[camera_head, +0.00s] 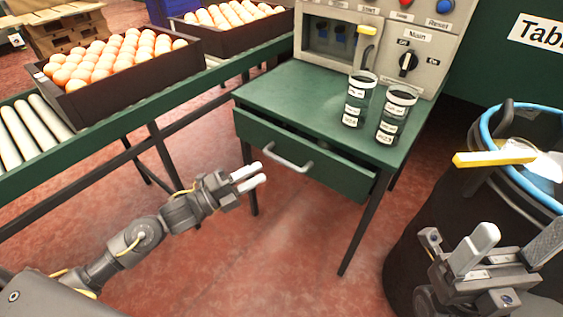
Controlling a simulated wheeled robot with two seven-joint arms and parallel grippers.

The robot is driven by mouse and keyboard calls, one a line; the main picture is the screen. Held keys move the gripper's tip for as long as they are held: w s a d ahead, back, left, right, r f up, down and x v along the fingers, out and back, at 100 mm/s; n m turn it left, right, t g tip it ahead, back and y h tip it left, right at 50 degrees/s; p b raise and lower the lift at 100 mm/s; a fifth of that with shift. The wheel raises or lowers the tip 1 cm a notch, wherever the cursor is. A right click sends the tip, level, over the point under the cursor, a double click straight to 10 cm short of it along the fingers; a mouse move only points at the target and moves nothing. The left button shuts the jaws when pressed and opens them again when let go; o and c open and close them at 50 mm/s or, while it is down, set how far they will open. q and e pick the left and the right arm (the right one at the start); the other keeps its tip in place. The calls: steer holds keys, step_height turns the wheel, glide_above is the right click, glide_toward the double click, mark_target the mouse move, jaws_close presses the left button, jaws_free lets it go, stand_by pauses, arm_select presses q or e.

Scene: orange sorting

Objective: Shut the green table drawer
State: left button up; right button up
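The green table (290,87) stands in the middle of the head view. Its green drawer (330,172) is pulled partly out, with the dark inside showing along the top at its right end. A pale bar handle (288,161) is on the drawer front. My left gripper (263,174) is in front of and below the drawer's left part, just left of the handle, and looks apart from it. Its two white fingers are a little apart with nothing between them. My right gripper (515,240) is at the lower right, its fingers wide apart and empty, away from the drawer.
Two labelled dark cups (356,100) (394,115) stand on the table before a grey control panel (405,40). A roller conveyor (200,88) with orange-filled crates (140,74) runs at the left. A dark bin (425,215) with a blue rim is at the right. Floor before the drawer is clear.

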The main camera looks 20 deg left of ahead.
mark_target(281, 158)
arm_select(q)
steer(key=b+x, duration=0.1)
steer(key=x, duration=0.7)
jaws_close()
steer(key=shift+w, duration=0.1)
